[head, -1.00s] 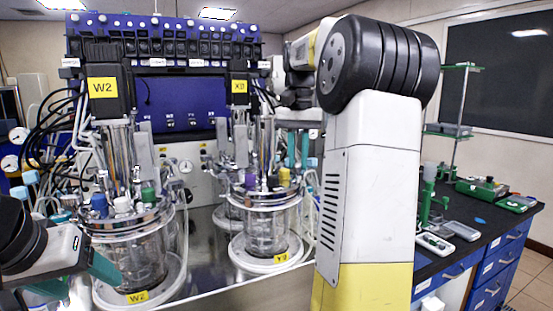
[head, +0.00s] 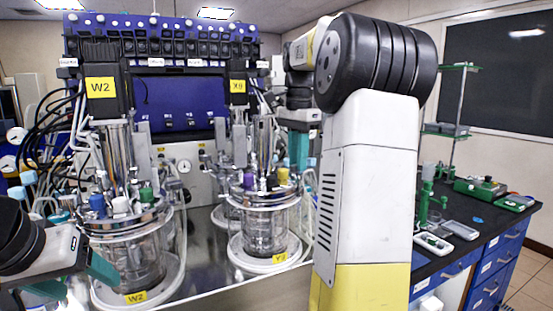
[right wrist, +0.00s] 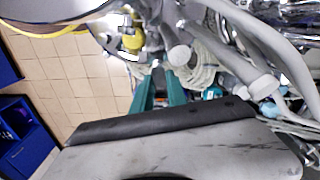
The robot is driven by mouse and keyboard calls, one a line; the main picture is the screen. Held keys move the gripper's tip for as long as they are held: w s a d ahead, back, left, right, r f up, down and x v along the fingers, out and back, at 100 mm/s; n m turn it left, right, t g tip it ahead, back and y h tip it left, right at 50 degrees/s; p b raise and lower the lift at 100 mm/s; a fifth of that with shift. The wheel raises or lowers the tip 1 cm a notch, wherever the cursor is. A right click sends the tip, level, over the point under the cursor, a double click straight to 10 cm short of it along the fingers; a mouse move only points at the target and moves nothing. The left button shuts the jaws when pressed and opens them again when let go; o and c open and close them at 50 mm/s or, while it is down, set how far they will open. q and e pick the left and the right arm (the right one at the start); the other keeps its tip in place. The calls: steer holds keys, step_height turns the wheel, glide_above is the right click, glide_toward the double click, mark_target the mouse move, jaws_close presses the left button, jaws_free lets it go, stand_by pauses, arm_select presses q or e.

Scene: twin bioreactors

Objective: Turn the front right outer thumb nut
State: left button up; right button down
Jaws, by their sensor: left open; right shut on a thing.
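The right glass vessel (head: 264,232) stands on the steel bench with a metal head plate and a yellow cap (head: 282,176). My right gripper (head: 299,168) points down with teal fingers at the right side of this vessel's top. It also shows in the right wrist view (right wrist: 159,78), shut on a small part that I take for the thumb nut. The nut itself is hidden between the fingertips and cannot be made out. My left gripper (head: 103,270) is open and empty in front of the left vessel (head: 133,262).
Pale hoses (right wrist: 250,35) and a white knob (right wrist: 180,55) crowd the right fingers. The left vessel has blue, white and green caps. A dark side bench (head: 480,225) with green instruments stands at the right. Tiled floor (right wrist: 80,75) is free beside the bench.

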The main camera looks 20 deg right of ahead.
stand_by(0.4)
steer(key=c, duration=1.3)
jaws_free()
steer(key=shift+r, duration=3.9)
